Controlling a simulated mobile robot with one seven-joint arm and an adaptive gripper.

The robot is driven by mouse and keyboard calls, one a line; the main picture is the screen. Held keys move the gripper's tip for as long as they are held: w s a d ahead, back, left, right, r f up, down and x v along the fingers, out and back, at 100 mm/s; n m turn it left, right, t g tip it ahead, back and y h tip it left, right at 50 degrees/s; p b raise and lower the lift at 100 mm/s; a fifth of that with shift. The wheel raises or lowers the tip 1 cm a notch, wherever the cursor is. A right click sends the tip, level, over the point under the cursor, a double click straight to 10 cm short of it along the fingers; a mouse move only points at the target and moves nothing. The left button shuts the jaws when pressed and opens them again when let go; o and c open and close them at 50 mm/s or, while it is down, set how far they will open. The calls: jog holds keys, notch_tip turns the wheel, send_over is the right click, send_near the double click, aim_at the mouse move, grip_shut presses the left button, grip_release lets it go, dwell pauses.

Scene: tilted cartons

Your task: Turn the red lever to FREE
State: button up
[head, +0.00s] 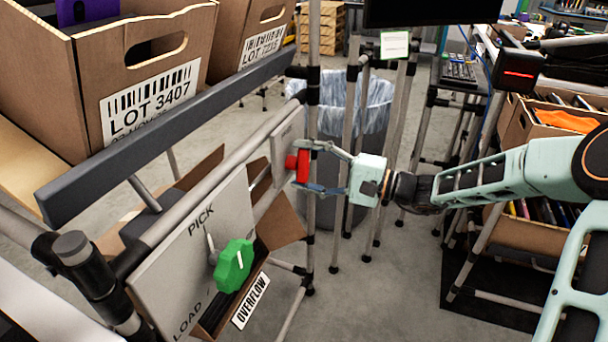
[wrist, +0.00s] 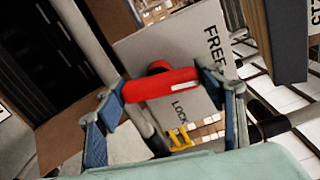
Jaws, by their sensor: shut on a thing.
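The red lever (head: 302,166) sticks out from a small grey plate (head: 285,138) on the rack's rail in the head view. My gripper (head: 305,167) reaches it from the right and is shut on it. In the wrist view the red lever (wrist: 160,90) lies between the two blue-padded fingers of my gripper (wrist: 160,92). The plate (wrist: 213,30) behind it reads FREE at the upper right and LOCK lower down. A white mark shows at the lever's right end in that view. The lever's pivot is partly hidden behind its handle.
A green knob (head: 233,265) stands on a plate marked PICK and LOAD, left of the lever. A carton labelled LOT 3407 (head: 85,85) sits on the tilted rack above. A grey bin with a clear liner (head: 345,105) stands behind my gripper. A yellow part (wrist: 181,138) shows below the lever.

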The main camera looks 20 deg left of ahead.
jog(key=shift+f+n+b, duration=0.1)
jog(key=shift+n+b, duration=0.7)
jog(key=shift+n, duration=0.1)
jog(key=o, duration=1.2)
jog(key=shift+c, duration=0.2)
jog(key=d, duration=1.2)
jog(key=shift+s, duration=0.45)
